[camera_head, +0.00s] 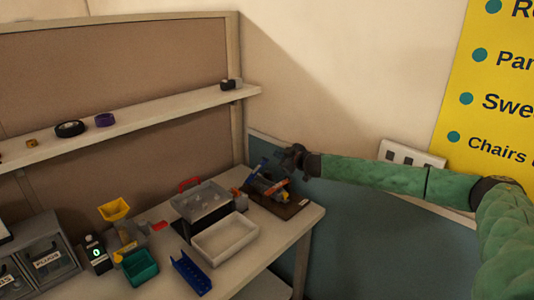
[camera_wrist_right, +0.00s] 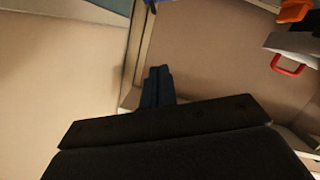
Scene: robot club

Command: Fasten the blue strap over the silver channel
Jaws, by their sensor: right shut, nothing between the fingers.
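A brown board (camera_head: 287,208) at the table's right back corner carries a small fixture. On it I make out a blue part (camera_head: 262,167), which looks like the strap, and a greyish channel (camera_head: 266,187) with orange and yellow bits around it. These parts are small, and I cannot tell whether the strap lies across the channel. My right gripper (camera_head: 297,160) is just above and behind the fixture, partly in front of the wall. In the right wrist view its dark fingers (camera_wrist_right: 157,88) are together and empty. My left gripper is not in view.
Left of the board stand a grey box (camera_head: 203,207) with a red handle (camera_wrist_right: 288,66) and a white tray (camera_head: 226,240). A blue bin (camera_head: 190,272), a teal bin (camera_head: 140,266) and grey drawers (camera_head: 45,260) stand further left. A shelf (camera_head: 165,108) runs above along the back panel.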

